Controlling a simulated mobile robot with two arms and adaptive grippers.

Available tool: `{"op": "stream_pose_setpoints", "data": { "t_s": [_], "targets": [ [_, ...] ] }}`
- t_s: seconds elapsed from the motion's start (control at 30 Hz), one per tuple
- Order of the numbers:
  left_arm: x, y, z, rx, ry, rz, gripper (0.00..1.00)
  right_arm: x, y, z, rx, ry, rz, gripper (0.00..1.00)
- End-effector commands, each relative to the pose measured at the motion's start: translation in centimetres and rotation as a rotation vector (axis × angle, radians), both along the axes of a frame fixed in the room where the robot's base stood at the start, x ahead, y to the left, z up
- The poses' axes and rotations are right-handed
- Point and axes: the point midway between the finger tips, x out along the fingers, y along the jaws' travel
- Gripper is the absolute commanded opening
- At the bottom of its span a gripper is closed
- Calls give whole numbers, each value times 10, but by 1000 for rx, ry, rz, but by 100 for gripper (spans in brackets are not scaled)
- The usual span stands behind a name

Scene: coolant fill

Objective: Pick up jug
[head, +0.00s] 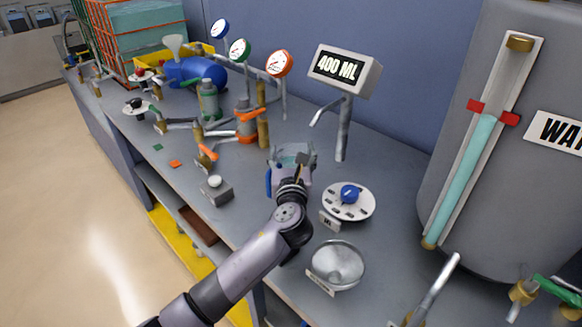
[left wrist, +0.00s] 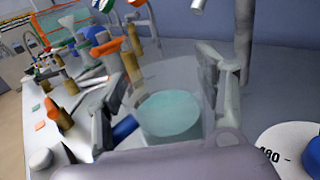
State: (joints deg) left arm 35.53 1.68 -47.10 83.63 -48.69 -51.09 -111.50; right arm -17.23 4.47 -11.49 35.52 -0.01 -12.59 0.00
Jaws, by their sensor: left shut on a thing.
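The clear jug (head: 293,152) stands on the grey bench under the spout of the 400 ML display post. In the left wrist view the jug (left wrist: 168,82) holds a pale teal liquid, and a blue part, perhaps its handle, shows at its left. My left gripper (head: 292,172) reaches it from the front. Its fingers lie on both sides of the jug, shut on it, as the left wrist view also shows (left wrist: 165,105). The jug's base is partly hidden by my gripper. My right gripper is not in view.
The display (head: 345,68) rises behind the jug. Valves and gauges (head: 240,50) crowd the back left. A large grey tank (head: 510,150) stands at right.

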Motion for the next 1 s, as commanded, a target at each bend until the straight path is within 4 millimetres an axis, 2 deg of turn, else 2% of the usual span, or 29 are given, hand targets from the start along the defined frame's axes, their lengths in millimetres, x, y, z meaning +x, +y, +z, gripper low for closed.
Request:
{"op": "stream_pose_setpoints", "data": {
  "t_s": [0.17,0.37,0.57,0.8,1.0],
  "targets": [
    [0,0,7,-1,-4,0,3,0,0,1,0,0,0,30],
    [0,0,31,-3,-7,-1,3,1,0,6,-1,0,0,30],
    [0,0,78,-3,-10,0,3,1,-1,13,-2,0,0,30],
    [0,0,143,-3,-10,-1,3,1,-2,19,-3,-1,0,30],
    [0,0,180,-2,-6,-1,3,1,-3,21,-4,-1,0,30]
  ]
}}
